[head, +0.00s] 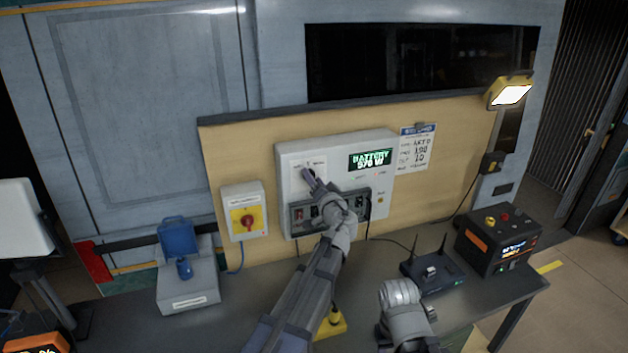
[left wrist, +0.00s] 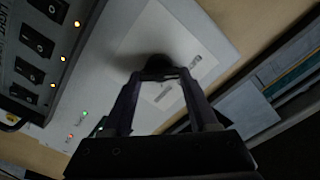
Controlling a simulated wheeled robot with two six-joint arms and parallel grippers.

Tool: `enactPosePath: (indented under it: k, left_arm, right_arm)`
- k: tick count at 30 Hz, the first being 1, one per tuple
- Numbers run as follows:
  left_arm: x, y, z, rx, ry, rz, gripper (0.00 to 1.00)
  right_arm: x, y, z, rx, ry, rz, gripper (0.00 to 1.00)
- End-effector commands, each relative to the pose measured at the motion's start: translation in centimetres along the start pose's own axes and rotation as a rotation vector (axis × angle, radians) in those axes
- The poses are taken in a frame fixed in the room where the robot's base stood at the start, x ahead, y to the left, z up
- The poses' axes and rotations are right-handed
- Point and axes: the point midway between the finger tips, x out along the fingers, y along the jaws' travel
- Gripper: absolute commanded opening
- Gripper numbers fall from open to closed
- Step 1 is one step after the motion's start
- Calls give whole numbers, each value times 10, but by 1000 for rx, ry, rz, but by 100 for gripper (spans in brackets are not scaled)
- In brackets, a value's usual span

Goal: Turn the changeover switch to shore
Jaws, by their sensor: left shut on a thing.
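The changeover switch is a dark knob (left wrist: 154,62) on a pale label plate (head: 320,164), at the upper left of the white control panel (head: 345,147). My left gripper (head: 309,174) reaches up to it. In the left wrist view the fingertips (left wrist: 158,72) are shut on the knob, which they partly hide. The way the knob points cannot be told. The panel display (head: 370,159) reads BATTERY and a watt figure. My right gripper is not clearly seen; part of my right arm shows at the bottom of the head view.
A yellow box with a red rotary switch (head: 248,221) is left of the panel. Black rocker switches (left wrist: 38,42) sit below the knob. A blue-lidded socket box (head: 187,289), a router (head: 433,273) and a black-orange power unit (head: 498,240) stand on the bench.

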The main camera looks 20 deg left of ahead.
Motion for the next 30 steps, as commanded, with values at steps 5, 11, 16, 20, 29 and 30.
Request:
enactPosePath:
  k: [5, 11, 16, 20, 29, 30]
  left_arm:
    - [0, 0, 0, -1, 0, 1, 4]
    - [0, 1, 0, 16, 0, 1, 4]
    - [0, 1, 0, 84, -1, 0, 4]
    - [0, 1, 0, 177, -2, 0, 4]
    - [0, 3, 1, 457, -3, 0, 4]
    - [0, 3, 1, 495, -3, 0, 4]
  right_arm:
    - [0, 0, 0, 0, 0, 0, 50]
    - [0, 0, 0, 0, 0, 0, 50]
    - [1, 0, 0, 0, 0, 0, 50]
    - [1, 0, 0, 0, 0, 0, 50]
    - [2, 0, 0, 0, 0, 0, 50]
    - [3, 0, 0, 0, 0, 0, 50]
